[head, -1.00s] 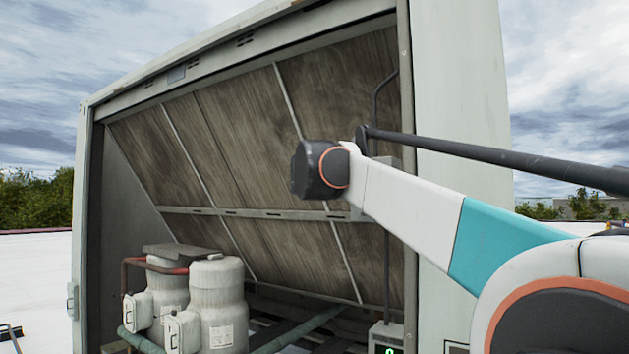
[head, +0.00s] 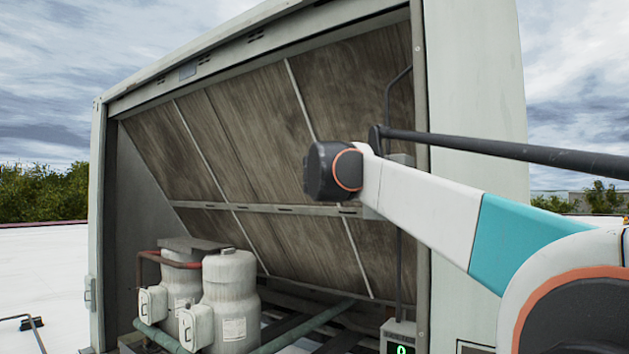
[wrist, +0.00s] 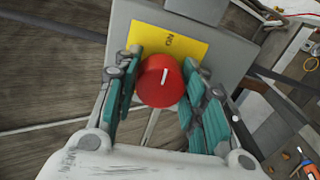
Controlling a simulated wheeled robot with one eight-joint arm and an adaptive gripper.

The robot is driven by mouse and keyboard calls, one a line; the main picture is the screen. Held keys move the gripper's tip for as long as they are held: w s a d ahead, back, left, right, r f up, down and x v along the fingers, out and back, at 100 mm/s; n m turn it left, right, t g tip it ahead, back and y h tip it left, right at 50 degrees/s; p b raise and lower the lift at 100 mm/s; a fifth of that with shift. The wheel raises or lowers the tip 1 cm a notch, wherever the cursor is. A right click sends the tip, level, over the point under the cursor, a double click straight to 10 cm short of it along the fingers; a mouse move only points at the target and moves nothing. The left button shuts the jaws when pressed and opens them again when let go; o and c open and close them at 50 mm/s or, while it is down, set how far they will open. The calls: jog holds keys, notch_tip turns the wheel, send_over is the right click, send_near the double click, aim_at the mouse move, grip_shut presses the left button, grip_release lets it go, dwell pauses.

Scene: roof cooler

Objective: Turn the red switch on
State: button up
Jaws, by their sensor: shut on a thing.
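The red switch (wrist: 160,82) is a round knob with a white mark, seen in the wrist view on a grey box (wrist: 232,60). The white mark stands nearly upright in the picture, leaning slightly right. In the head view my arm reaches into the cooler, and neither the gripper nor the red knob can be made out.
The cooler housing (head: 475,110) stands open around my arm, its side post close by. A dark strut (head: 500,148) runs just above the arm. Pale tanks (head: 229,300) and pipes sit low at left. A small box with a green display (head: 400,340) is below.

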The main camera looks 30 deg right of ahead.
dwell(0.4)
jog(key=o, duration=1.1)
jog(key=shift+a, duration=0.15)
jog(key=v, duration=1.2)
